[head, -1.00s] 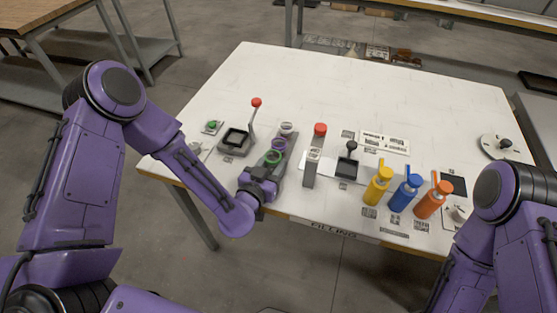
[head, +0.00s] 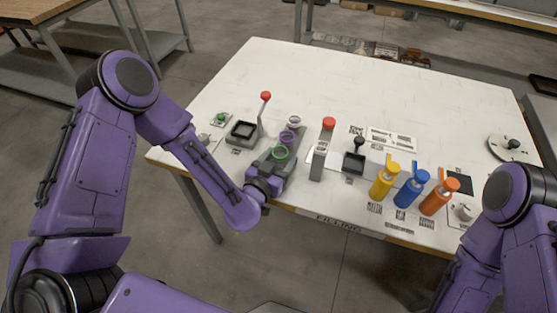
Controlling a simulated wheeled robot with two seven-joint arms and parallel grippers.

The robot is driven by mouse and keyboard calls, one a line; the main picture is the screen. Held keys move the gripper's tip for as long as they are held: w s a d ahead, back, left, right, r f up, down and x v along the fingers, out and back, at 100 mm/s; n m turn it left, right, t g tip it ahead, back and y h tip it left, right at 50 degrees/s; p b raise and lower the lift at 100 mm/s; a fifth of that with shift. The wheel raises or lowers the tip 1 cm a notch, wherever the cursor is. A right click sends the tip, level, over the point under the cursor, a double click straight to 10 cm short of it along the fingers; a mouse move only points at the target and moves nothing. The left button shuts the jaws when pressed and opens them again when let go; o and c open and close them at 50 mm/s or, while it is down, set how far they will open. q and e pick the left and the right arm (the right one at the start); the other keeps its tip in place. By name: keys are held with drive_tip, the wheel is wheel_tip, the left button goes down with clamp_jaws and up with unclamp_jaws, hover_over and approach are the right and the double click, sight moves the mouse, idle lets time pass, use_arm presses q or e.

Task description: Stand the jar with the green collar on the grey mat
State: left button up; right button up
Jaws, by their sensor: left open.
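The jar with the green collar (head: 281,153) stands at the near end of a grey rack (head: 264,158) on the white table. A jar with a purple collar (head: 287,137) and one with a pale collar (head: 294,121) are behind it in the same row. My left gripper (head: 271,176) is open at the rack's near end, just in front of the green-collared jar. Its fingertips are hard to make out, and I cannot tell whether they touch the jar. I cannot pick out the grey mat with certainty. My right gripper is out of view.
Left of the rack is a dark tray (head: 243,131) beside a red-knobbed lever (head: 265,97). Right of it are a red-topped grey post (head: 328,124), a black-knobbed fixture (head: 354,163) and yellow (head: 384,181), blue (head: 411,188) and orange (head: 438,197) bottles. The table's back is clear.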

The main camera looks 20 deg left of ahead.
use_arm(q)
drive_tip(key=shift+r+p, duration=0.35)
drive_tip(key=b+v, duration=0.1)
drive_tip(key=v, duration=0.3)
drive_tip(key=f+b+v, duration=0.1)
drive_tip(key=v, duration=0.1)
drive_tip(key=shift+b, duration=0.3)
drive_tip(key=d+p+v, duration=0.1)
drive_tip(key=p+v, duration=0.3)
drive_tip(key=v, duration=0.2)
drive_tip(key=shift+a+r, duration=0.35)
drive_tip(key=shift+a, duration=0.1)
